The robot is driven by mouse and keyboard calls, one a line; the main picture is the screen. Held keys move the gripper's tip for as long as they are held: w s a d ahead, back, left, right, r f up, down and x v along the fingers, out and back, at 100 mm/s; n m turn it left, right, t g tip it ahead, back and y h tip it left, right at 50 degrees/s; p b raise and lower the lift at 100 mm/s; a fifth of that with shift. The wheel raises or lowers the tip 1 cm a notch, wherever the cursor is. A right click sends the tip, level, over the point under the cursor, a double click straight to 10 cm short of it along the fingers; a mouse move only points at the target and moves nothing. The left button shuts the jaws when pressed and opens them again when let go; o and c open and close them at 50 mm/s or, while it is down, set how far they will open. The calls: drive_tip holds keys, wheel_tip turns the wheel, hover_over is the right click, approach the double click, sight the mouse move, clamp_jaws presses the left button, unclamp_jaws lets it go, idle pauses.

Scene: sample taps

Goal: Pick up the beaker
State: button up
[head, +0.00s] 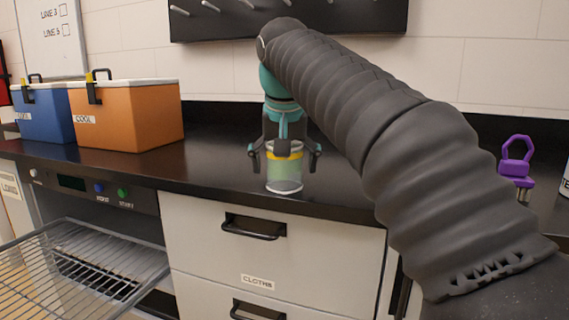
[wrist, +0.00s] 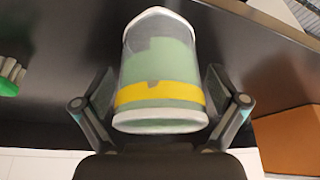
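The beaker (head: 285,177) is a clear glass vessel with a yellow band and pale green contents, standing upright near the counter's front edge in the head view. In the wrist view the beaker (wrist: 162,75) fills the middle, between the two fingers. My gripper (head: 285,160) is above and around the beaker's upper part, with one finger on each side. In the wrist view my gripper (wrist: 160,95) is open, with a visible gap between each finger pad and the glass.
An orange cool box (head: 135,118) and a blue cool box (head: 45,113) stand to the left on the dark counter (head: 215,140). A purple-handled object (head: 516,165) stands at right. Below are a drawer (head: 200,240) and a pulled-out wire rack (head: 85,270).

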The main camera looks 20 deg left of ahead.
drive_tip(key=c, duration=1)
drive_tip(key=shift+r, duration=0.1)
